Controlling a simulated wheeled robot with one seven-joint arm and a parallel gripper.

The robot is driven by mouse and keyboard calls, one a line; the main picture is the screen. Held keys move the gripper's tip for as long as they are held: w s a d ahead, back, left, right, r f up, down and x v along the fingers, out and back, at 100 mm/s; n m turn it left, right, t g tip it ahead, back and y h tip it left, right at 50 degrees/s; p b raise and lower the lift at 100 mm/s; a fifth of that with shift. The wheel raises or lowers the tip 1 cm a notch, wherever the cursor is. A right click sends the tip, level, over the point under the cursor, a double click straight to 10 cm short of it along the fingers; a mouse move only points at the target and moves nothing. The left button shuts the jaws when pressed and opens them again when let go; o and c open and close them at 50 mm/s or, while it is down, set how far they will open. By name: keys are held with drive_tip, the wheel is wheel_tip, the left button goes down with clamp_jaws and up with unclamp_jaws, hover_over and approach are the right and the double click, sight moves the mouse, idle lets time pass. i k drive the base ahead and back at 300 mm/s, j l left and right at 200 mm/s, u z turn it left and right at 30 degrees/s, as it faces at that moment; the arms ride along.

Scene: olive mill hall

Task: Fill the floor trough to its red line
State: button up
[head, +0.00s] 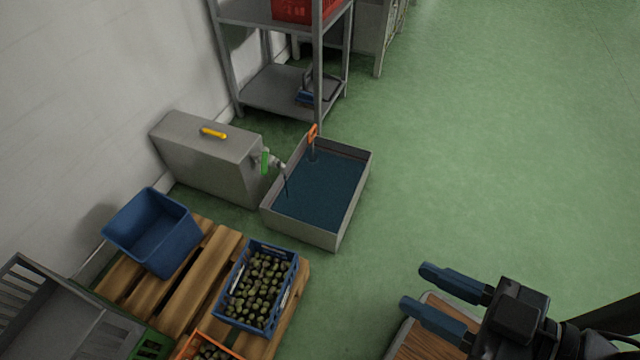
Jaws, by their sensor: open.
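The floor trough (356,190) is a grey, open rectangular box on the green floor, with dark blue liquid (320,190) inside. I cannot make out a red line on its walls. An orange-topped upright piece (312,133) stands at its far edge. A grey tank (205,155) with a yellow bar on top is left of the trough. Its tap has a green handle (265,161) and a spout over the trough. A thin dark line drops from the spout to the liquid; I cannot tell if it flows. My gripper (416,286) is open and empty, well right of and nearer than the trough.
A pallet (187,294) at lower left bears a blue bin (150,237) and a blue crate (291,285) of olives. A metal shelf (270,92) with a red crate (292,10) stands behind the trough. A wooden-topped thing (420,343) lies below my gripper. The floor at right is clear.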

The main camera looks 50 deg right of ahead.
sight(263, 171)
drive_tip(key=i+l+u, duration=0.15)
drive_tip(key=l, duration=0.2)
drive_tip(key=i+l+u, duration=0.15)
drive_tip(key=l, duration=0.2)
drive_tip(key=i+l+u, duration=0.15)
drive_tip(key=l, duration=0.2)
